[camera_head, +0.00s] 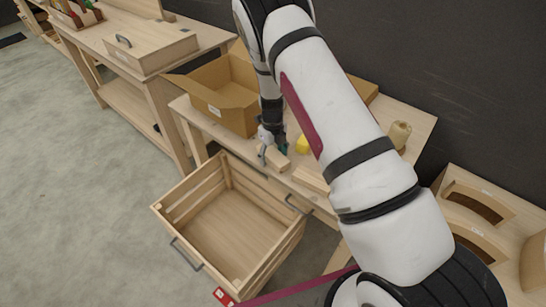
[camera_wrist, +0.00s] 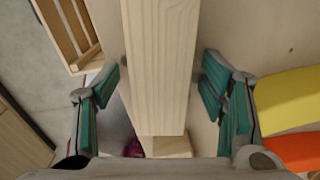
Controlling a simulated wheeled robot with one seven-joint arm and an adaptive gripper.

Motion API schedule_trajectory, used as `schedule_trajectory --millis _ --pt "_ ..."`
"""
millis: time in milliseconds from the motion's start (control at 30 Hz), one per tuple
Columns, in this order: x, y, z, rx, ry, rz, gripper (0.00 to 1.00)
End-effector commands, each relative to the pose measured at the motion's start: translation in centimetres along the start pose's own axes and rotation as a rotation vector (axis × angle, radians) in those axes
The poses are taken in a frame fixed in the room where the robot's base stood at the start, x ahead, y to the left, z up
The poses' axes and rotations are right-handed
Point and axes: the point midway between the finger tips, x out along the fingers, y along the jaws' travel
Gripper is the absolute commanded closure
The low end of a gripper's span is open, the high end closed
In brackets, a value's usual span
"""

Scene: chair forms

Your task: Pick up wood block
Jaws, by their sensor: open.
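The wood block (camera_wrist: 160,60) is a pale, long piece with visible grain. In the wrist view it runs from the top edge down the middle, between my two fingers. My gripper (camera_wrist: 160,80) is open, with one green-padded finger on each side of the block and gaps showing at both sides. In the head view my gripper (camera_head: 268,148) is low at the workbench (camera_head: 405,115), right at a pale block (camera_head: 275,161) near the front edge. My arm hides part of the bench top there.
An open cardboard box (camera_head: 225,100) stands left of my gripper. A yellow object (camera_head: 302,144) lies to the right; the wrist view also shows an orange piece (camera_wrist: 293,150). A slatted wooden crate (camera_head: 235,225) is below the bench's front, its inside empty. A tan spool-like object (camera_head: 399,134) stands farther right.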

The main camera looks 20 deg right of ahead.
Motion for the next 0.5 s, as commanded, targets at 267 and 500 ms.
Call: schedule_trajectory --millis 267,500 --pt "-0.04 0.01 0.03 -0.001 0.000 0.000 0.78" --pt "-0.06 0.00 0.04 -0.001 -0.001 0.000 0.89"
